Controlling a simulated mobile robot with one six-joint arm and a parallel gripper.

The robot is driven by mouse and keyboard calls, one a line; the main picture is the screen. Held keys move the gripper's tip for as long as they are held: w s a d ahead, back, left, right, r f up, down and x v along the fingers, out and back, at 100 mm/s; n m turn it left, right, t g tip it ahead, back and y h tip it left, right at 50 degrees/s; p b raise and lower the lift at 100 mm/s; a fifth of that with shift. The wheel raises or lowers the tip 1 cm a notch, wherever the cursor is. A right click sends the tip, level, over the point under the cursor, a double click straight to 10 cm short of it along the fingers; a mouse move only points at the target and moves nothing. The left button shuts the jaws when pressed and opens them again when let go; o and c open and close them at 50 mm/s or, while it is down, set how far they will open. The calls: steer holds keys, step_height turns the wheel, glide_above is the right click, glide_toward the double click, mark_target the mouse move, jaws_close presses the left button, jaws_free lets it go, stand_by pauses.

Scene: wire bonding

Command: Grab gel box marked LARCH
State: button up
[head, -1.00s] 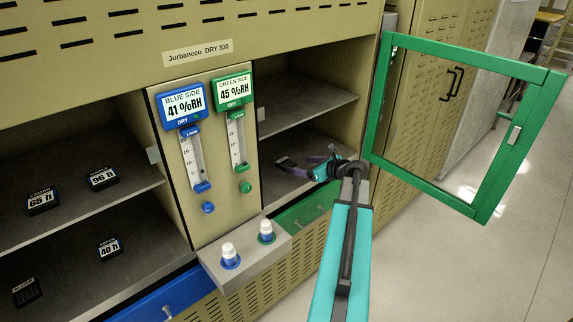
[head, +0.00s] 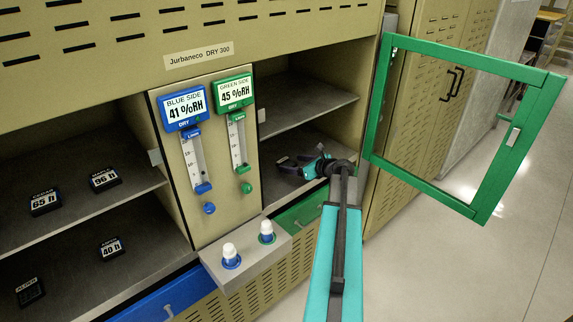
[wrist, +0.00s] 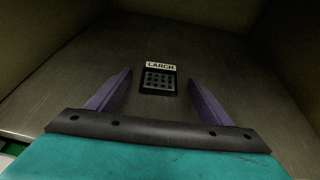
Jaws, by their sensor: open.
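The gel box marked LARCH (wrist: 159,79) shows in the wrist view as a small dark box with a white label and a dotted top. It lies on the metal shelf floor, ahead of and roughly between my fingers. My gripper (wrist: 158,88) is open, with its two purple fingers apart on either side and nothing held. In the head view my gripper (head: 292,164) is inside the lower right compartment of the cabinet, low over the shelf. The LARCH box cannot be made out in the head view.
The green-framed door (head: 377,110) stands open to the right of my arm. A middle shelf (head: 310,108) lies above my gripper. Other labelled boxes, such as the 65 h box (head: 45,203), sit in the left compartments.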

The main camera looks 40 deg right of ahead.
steer(key=shift+x, duration=1.4)
steer(key=c, duration=1.1)
steer(key=shift+r, duration=1.2)
steer(key=s+a, duration=0.3)
steer(key=s+a+r+b, duration=0.1)
steer(key=s+a, duration=0.2)
steer(key=s+a+r+b, duration=0.1)
steer(key=s+a, duration=0.2)
steer(key=s, duration=0.1)
steer(key=shift+a+r, duration=0.15)
steer(key=shift+r+p, duration=0.2)
steer(key=shift+p, duration=0.2)
steer(key=shift+s+p, duration=0.1)
steer(key=shift+p, duration=0.65)
